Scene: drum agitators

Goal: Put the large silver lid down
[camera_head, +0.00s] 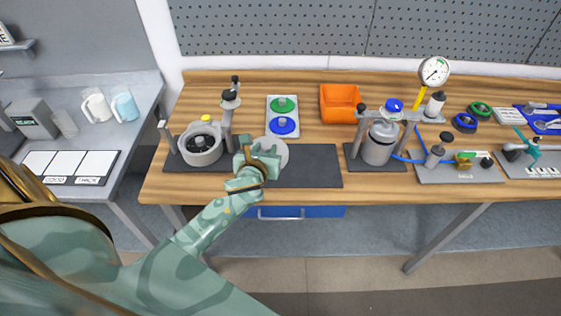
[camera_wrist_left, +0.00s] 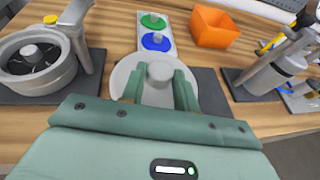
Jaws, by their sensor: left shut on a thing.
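The large silver lid (camera_head: 277,151) is a pale grey disc with a round knob on top. My left gripper (camera_head: 262,157) is shut on the lid's knob, seen from above. In the left wrist view the lid (camera_wrist_left: 124,76) lies between and beyond the fingers of my left gripper (camera_wrist_left: 160,88). The lid is over the left part of a dark grey mat (camera_head: 318,166). I cannot tell whether it touches the mat. My right gripper is not in view.
An open drum agitator (camera_head: 200,150) stands left of the lid, and another agitator (camera_head: 379,146) stands to the right. Behind are a white tray (camera_head: 283,116) with green and blue lids and an orange bin (camera_head: 341,103). The mat's right part is bare.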

